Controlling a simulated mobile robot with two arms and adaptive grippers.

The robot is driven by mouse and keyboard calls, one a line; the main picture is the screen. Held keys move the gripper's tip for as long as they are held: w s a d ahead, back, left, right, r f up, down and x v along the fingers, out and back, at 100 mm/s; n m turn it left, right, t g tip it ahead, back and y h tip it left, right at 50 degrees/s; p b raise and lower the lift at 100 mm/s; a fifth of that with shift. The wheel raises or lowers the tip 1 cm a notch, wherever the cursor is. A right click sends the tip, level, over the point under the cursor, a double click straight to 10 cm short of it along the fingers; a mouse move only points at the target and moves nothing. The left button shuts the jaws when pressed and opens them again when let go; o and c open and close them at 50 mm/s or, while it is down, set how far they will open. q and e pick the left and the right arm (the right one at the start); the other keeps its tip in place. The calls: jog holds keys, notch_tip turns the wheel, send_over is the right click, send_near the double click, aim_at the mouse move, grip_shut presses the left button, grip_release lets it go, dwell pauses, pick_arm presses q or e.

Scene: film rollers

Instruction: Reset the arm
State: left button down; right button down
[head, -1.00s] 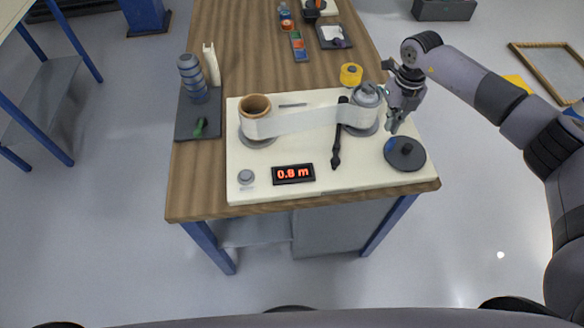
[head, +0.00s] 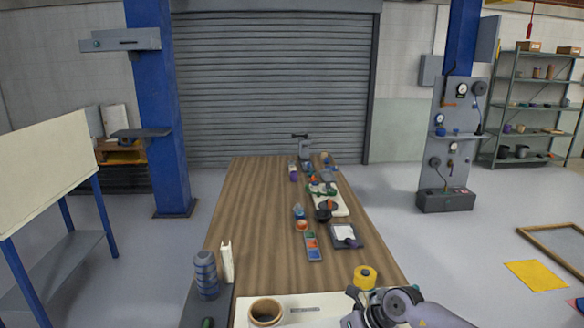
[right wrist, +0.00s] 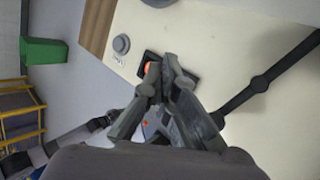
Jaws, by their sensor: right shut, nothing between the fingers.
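My right arm's wrist (head: 392,305) shows at the bottom edge of the head view, over the far right part of the cream board. In the right wrist view my right gripper (right wrist: 166,66) has its fingers together with nothing between them. It is above the cream board (right wrist: 225,38), in front of the dark display box (right wrist: 185,72), which it partly hides. A grey round knob (right wrist: 121,44) and a black long-handled tool (right wrist: 258,84) lie to either side. My left gripper is in neither current view.
A brown roll core (head: 266,311), a yellow roll (head: 365,277) and a stack of grey rollers (head: 206,274) stand near the table's front. Several small items line the right side of the wooden table (head: 255,215); its left side is mostly clear.

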jog(key=s+a+r+m+t+y, duration=0.25)
jog(key=a+r+y, duration=0.4)
jog(key=a, duration=0.45)
notch_tip(320, 180, up, 11)
jog(key=w+d+m+t, duration=0.1)
jog(key=d+m+t, duration=0.1)
jog(key=m+t, duration=0.95)
jog(key=s+d+f+m+g+h, duration=0.1)
jog(key=s+d+f+m+h, duration=0.2)
jog(key=d+f+m+h, duration=0.5)
jog(key=s+d+f+m+h, duration=0.2)
jog(key=d+f+m+h, duration=0.3)
jog(key=d+m, duration=0.45)
jog(key=s+d+f+m+g, duration=0.1)
jog(key=s+f+m+g, duration=0.2)
jog(key=s, duration=0.5)
jog(key=s+d+f+g, duration=0.2)
jog(key=s+f+g, duration=0.15)
jog(key=s, duration=0.45)
jog(key=s+d+f+m+g, duration=0.1)
jog(key=s+f+m+g, duration=0.15)
jog(key=s+g, duration=0.4)
jog(key=s+f+n+b, duration=0.1)
jog(key=s+f, duration=0.2)
jog(key=f, duration=2.6)
jog(key=s+d+f+h+b, duration=0.1)
jog(key=s+d+f, duration=0.2)
jog(key=s+f, duration=1.3)
jog(key=shift+s, duration=0.2)
